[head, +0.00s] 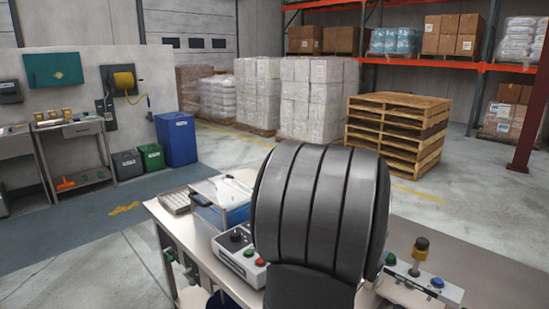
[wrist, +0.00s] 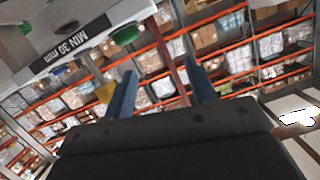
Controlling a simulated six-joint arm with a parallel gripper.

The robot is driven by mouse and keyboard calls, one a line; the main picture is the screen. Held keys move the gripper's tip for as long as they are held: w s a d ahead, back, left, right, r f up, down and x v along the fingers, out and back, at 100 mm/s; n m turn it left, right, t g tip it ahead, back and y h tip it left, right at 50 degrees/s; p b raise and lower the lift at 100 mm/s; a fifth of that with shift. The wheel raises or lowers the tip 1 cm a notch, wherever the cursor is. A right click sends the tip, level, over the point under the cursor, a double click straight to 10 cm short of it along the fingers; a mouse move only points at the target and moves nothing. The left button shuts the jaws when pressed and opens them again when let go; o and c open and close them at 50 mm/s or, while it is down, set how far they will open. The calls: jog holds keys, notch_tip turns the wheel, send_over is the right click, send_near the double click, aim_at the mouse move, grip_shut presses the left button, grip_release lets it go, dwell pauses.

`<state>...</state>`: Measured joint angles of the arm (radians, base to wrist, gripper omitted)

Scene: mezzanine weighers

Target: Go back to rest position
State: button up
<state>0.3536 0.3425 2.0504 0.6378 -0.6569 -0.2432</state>
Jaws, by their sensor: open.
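My gripper (wrist: 160,62) shows in the wrist view as two blue-grey fingers standing apart, with nothing between them. Its dark body fills the bottom of that view. Beyond the fingers are tilted orange racks with boxes, so the gripper is not facing the worktop. In the head view my dark ribbed arm stands large in front and hides the middle of the worktop (head: 490,268); the gripper itself does not show there.
A button panel (head: 425,280) is at right. A "MIN 30 mm" label (wrist: 75,42) and green button (wrist: 127,36) show near the fingers.

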jog(key=shift+w+r+y, duration=0.15)
jog(key=shift+w+y, duration=0.15)
jog(key=shift+w, duration=0.15)
jog(key=o, duration=1.1)
jog(key=shift+c, duration=0.2)
jog(key=s+d+r+n+g+y, duration=0.1)
jog(key=s+d+r+g+y, duration=0.15)
jog(key=s+r+g, duration=0.2)
jog(key=s+d+r+n+g+y, duration=0.1)
jog(key=s+d+r+g+y, duration=0.1)
jog(key=s+r+g+y, duration=0.3)
jog(key=w+d+f+t+h, duration=0.1)
jog(key=d+f, duration=0.2)
jog(key=f, duration=0.8)
jog(key=shift+f, duration=0.25)
jog(key=shift+r+t, duration=0.1)
jog(key=shift+t, duration=0.15)
